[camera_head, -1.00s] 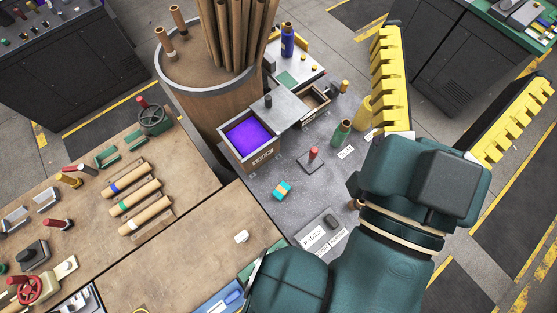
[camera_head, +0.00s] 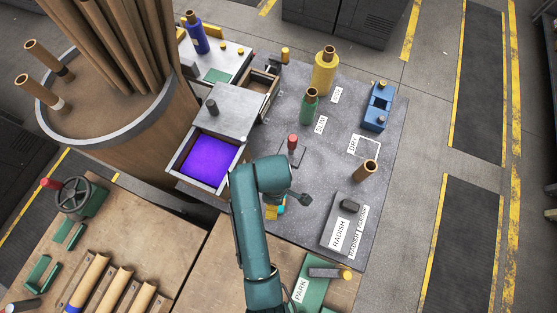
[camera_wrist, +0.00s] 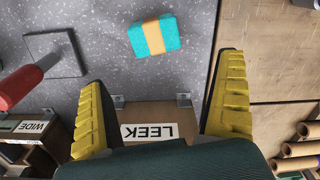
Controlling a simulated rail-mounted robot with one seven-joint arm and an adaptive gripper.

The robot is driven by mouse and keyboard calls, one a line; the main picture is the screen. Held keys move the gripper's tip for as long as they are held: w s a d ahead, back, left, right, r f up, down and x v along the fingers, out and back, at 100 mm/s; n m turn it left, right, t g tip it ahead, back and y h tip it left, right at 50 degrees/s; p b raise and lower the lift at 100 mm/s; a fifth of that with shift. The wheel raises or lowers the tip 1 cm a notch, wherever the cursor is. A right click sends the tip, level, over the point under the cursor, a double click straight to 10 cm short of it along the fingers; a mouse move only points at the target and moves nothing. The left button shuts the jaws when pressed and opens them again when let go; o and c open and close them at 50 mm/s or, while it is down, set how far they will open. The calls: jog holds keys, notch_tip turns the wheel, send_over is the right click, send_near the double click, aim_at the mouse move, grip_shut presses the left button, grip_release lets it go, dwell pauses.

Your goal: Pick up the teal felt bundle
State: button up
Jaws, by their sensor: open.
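The teal felt bundle (camera_wrist: 154,36) is a small teal block with an orange-yellow band around its middle. It lies on the grey speckled table top (camera_wrist: 110,60), in the upper middle of the wrist view. My gripper (camera_wrist: 162,85) is open, its two yellow ridged fingers spread wide with nothing between them. The bundle is ahead of the fingertips and apart from them.
A red-handled tool on a dark plate (camera_wrist: 54,54) stands left of the bundle. A drawer front labelled LEEK (camera_wrist: 148,130) is below the fingers. The open drawer with purple lining (camera_head: 210,160) lies left of my arm. A green bottle (camera_head: 309,105) stands farther back.

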notch_tip(320, 180, down, 7)
jog(key=shift+r+b, duration=0.1)
jog(key=shift+b, duration=0.35)
jog(key=f, duration=0.3)
jog(key=f+b, duration=0.1)
jog(key=f, duration=0.1)
jog(key=shift+w+d+f, duration=0.2)
jog(key=shift+d+f, duration=0.05)
jog(key=shift+d, duration=0.15)
jog(key=c, duration=1.2)
jog(key=shift+o, duration=0.2)
jog(key=shift+r, duration=0.1)
notch_tip(320, 180, up, 10)
jog(key=shift+f+p, duration=0.1)
jog(key=shift+p, duration=0.85)
